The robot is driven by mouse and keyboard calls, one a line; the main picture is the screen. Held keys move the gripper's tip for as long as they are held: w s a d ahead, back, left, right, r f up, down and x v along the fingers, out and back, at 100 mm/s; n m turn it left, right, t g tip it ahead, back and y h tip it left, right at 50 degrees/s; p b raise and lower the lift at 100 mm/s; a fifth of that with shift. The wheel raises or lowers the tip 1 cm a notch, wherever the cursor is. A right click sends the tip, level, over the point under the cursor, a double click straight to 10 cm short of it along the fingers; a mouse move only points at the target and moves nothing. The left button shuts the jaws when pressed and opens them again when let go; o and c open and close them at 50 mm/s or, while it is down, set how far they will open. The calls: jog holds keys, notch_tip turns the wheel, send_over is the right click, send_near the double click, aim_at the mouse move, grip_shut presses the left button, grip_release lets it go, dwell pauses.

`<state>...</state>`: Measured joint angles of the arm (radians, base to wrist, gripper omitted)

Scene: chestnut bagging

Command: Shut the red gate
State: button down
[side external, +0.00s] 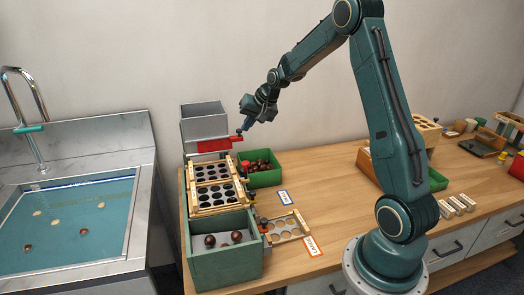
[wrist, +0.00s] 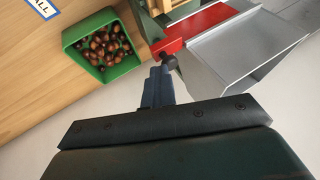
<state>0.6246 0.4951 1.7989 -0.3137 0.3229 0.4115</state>
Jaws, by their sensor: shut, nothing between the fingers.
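The red gate (side external: 212,145) is a flat red plate at the lower front of the grey metal hopper (side external: 203,122). In the wrist view the red gate (wrist: 198,27) lies between the hopper (wrist: 250,42) and a wood-and-green frame, with a dark round knob (wrist: 170,62) at its near corner. My gripper (side external: 245,125) is just above and beside that corner. In the wrist view the shut fingers of my gripper (wrist: 156,78) are empty, with their tips close to the knob. I cannot tell whether they touch it. How far the gate is open is unclear.
A green bin of chestnuts (side external: 262,166) stands right of the gate. Trays with round holes (side external: 214,181) and a green box (side external: 222,255) with chestnuts stand in front. A sink basin (side external: 70,220) is at left. The middle of the wooden table (side external: 325,195) is mostly clear.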

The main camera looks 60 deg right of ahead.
jog(key=shift+w+a, duration=0.15)
jog(key=shift+a, duration=0.05)
jog(key=s+d+r, duration=0.2)
jog(key=s+r, duration=0.7)
jog(key=s+a+r+n, duration=0.2)
jog(key=s+a+r, duration=0.15)
jog(key=a, duration=0.55)
jog(key=s+a+r+n, duration=0.2)
jog(key=s+a+n, duration=0.15)
jog(key=a, duration=0.55)
jog(key=s+a+f+n, duration=0.1)
jog(key=s+a+n, duration=0.1)
jog(key=s+a, duration=0.2)
jog(key=s+a+f+n+g, duration=0.1)
jog(key=s+a, duration=0.4)
jog(key=s, duration=0.6)
jog(key=shift+n, duration=0.65)
jog(key=shift+a, duration=0.1)
